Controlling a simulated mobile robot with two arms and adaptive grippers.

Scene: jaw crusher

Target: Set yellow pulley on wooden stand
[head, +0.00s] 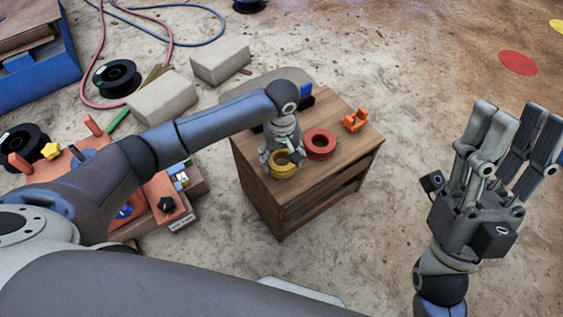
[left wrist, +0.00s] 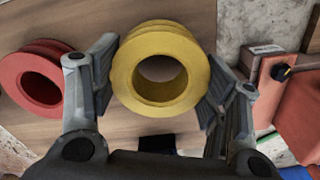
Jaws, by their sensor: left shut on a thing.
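The yellow pulley (head: 282,165) is at the left part of the wooden stand's top (head: 337,160). My left gripper (head: 281,158) reaches down over it and is shut on it. In the left wrist view the yellow pulley (left wrist: 160,70) sits between the two fingers, with its round hole facing the camera. The wood of the stand shows behind it. I cannot tell whether the pulley touches the wood. My right gripper (head: 505,150) is raised at the right, with its fingers spread apart, open and empty, away from the stand.
A red pulley (head: 320,145) lies on the stand beside the yellow one. An orange bracket (head: 355,120) lies at the stand's far right. An orange machine panel (head: 160,205) is to the left. Stone blocks (head: 220,61) and hoses lie behind. The floor right of the stand is clear.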

